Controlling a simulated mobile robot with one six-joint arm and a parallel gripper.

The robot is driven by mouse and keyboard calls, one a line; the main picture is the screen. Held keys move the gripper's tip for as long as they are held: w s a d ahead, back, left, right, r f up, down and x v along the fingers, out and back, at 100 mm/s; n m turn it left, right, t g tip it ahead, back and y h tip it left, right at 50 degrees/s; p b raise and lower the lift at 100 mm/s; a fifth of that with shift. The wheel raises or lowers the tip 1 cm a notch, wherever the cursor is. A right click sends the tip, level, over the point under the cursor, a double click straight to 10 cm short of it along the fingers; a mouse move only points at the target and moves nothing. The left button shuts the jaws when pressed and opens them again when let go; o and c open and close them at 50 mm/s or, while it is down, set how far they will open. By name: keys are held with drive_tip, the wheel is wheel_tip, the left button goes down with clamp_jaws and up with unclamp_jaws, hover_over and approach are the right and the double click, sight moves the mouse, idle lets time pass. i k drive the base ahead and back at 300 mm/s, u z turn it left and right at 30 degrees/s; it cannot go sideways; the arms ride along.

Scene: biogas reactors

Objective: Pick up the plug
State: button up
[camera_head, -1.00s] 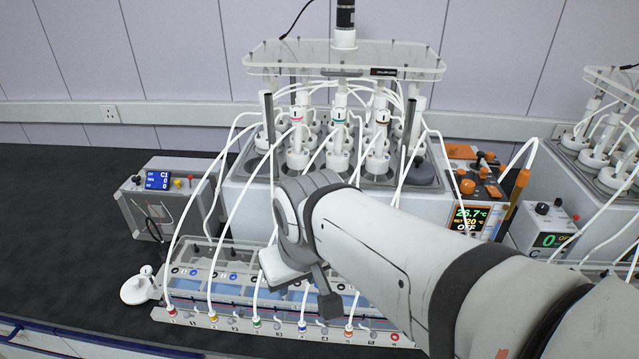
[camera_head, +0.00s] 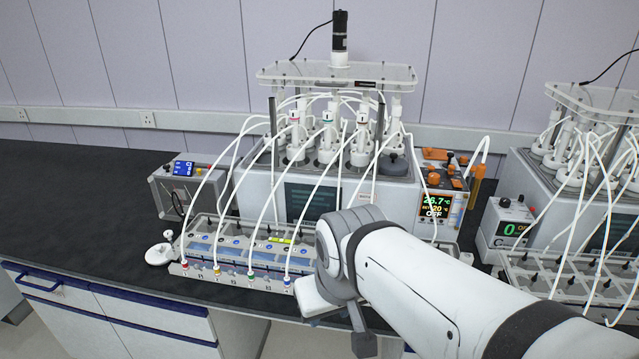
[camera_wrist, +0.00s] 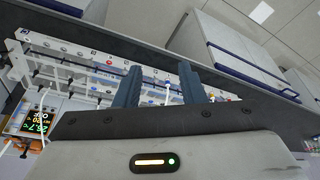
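Small coloured plugs with white tubes sit along the front edge of a long clear-and-white tray (camera_head: 215,272), among them a red plug (camera_head: 184,265), a green plug (camera_head: 251,276) and a blue plug (camera_head: 288,284). A loose white knobbed piece (camera_head: 160,252) stands at the tray's left end. I cannot tell which of these is the task's plug. In the wrist view my gripper (camera_wrist: 160,80) has its two dark fingers apart, with nothing held. A white tube shows in the gap beyond them, over the tray. My arm hides the tray's right part in the head view.
A reactor bath (camera_head: 325,195) with bottles and looping tubes stands behind the tray. A grey control box (camera_head: 190,190) is at left, an orange-topped heater unit (camera_head: 437,208) at right. A second reactor rig (camera_head: 570,200) stands further right. The dark bench (camera_head: 70,200) at left is clear.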

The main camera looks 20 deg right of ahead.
sight(154, 256)
drive_tip(key=z, duration=0.5)
drive_tip(key=i, duration=0.5)
drive_tip(key=z, duration=0.05)
drive_tip(key=k, duration=0.5)
drive_tip(key=u, duration=2.25)
drive_tip(key=k, duration=0.65)
drive_tip(key=z, duration=0.95)
drive_tip(key=i, duration=0.9)
drive_tip(key=u, duration=0.15)
